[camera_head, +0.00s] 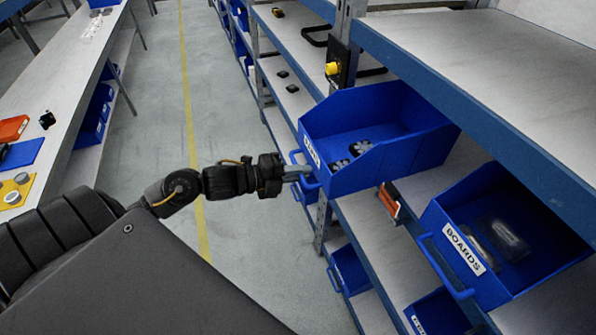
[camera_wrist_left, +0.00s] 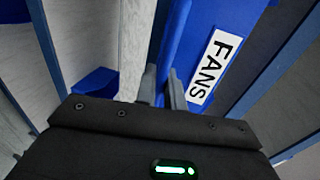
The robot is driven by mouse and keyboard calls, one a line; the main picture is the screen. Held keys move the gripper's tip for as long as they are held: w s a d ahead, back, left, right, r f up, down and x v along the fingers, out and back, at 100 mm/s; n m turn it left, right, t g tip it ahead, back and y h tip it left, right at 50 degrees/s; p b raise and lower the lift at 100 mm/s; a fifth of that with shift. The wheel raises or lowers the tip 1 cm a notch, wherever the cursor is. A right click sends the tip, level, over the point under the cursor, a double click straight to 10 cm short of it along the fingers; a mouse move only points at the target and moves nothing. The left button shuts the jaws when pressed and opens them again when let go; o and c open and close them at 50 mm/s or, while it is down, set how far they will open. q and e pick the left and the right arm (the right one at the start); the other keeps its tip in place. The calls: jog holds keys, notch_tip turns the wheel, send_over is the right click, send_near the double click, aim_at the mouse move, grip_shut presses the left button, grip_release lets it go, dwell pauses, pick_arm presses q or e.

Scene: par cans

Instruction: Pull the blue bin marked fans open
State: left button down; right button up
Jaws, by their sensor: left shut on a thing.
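The blue bin marked FANS (camera_head: 385,160) juts out from the shelf in the head view, with small dark fans (camera_head: 350,155) inside. Its white FANS label (camera_wrist_left: 216,66) reads clearly in the left wrist view. My left gripper (camera_head: 300,171) is shut on the handle (camera_head: 298,185) at the bin's front. In the left wrist view the left gripper's fingers (camera_wrist_left: 162,88) are at the bin's front beside the label; the gripped part of the handle is mostly hidden. My right gripper is in neither view.
A blue BOARDS bin (camera_head: 432,245) sticks out of the shelf at the right. More blue bins (camera_head: 350,270) sit lower down. A workbench (camera_head: 70,80) stands at the left. The aisle floor (camera_head: 240,80) between is clear.

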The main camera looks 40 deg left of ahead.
pick_arm(q)
jog(key=shift+s+f, duration=0.1)
jog(key=c, duration=1.9)
grip_release()
jog(key=b+v, duration=0.2)
jog(key=v, duration=0.8)
jog(key=shift+s+a, duration=0.2)
jog(key=shift+s, duration=0.05)
